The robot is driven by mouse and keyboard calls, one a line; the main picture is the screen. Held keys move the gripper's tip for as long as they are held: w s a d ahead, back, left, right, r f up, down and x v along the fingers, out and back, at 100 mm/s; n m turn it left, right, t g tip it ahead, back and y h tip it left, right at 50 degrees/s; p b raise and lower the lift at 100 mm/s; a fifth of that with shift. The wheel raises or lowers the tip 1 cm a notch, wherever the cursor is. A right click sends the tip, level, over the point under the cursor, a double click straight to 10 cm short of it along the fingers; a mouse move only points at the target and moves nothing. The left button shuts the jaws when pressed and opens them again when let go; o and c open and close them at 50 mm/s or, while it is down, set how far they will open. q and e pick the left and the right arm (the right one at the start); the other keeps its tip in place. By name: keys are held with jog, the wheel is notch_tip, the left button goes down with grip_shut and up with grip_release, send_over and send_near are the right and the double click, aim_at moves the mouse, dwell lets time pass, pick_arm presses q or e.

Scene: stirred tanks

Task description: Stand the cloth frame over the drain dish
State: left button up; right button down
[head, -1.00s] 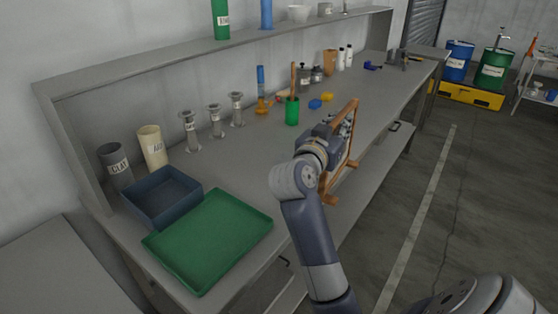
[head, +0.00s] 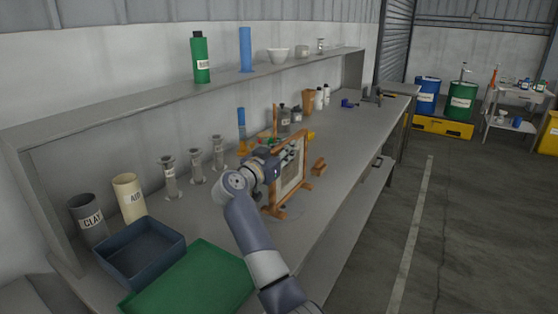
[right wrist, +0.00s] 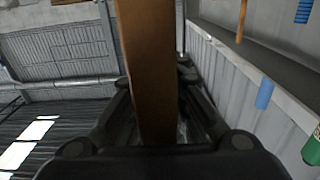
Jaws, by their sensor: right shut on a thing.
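The cloth frame (head: 291,175) is a brown wooden frame with a pale panel and foot bars, held upright over the bench top. My right gripper (head: 279,161) is shut on one of its wooden bars, at the frame's left side. In the right wrist view, the brown bar (right wrist: 148,70) runs between the fingers. A faint, clear round outline (head: 295,213) shows on the bench by the frame's near foot; it may be the drain dish, but I cannot tell for sure. Whether the feet touch the bench is unclear. My left gripper is out of view.
A green tray (head: 190,284) and a dark blue bin (head: 140,250) stand at the near left. Several metal-and-glass stands (head: 169,178) line the back. A small wooden block (head: 318,167) lies right of the frame. The bench (head: 340,150) is clear toward its front edge.

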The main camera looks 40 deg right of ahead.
aim_at(289, 171)
jog(key=shift+w+f, duration=0.1)
jog(key=shift+w, duration=1.2)
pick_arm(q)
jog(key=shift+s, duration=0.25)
pick_arm(e)
notch_tip(289, 171, down, 4)
jog(key=shift+r, duration=0.25)
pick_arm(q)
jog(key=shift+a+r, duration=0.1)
pick_arm(e)
jog(key=c, duration=2)
grip_release()
jog(key=shift+f, duration=0.15)
jog(key=o, duration=0.4)
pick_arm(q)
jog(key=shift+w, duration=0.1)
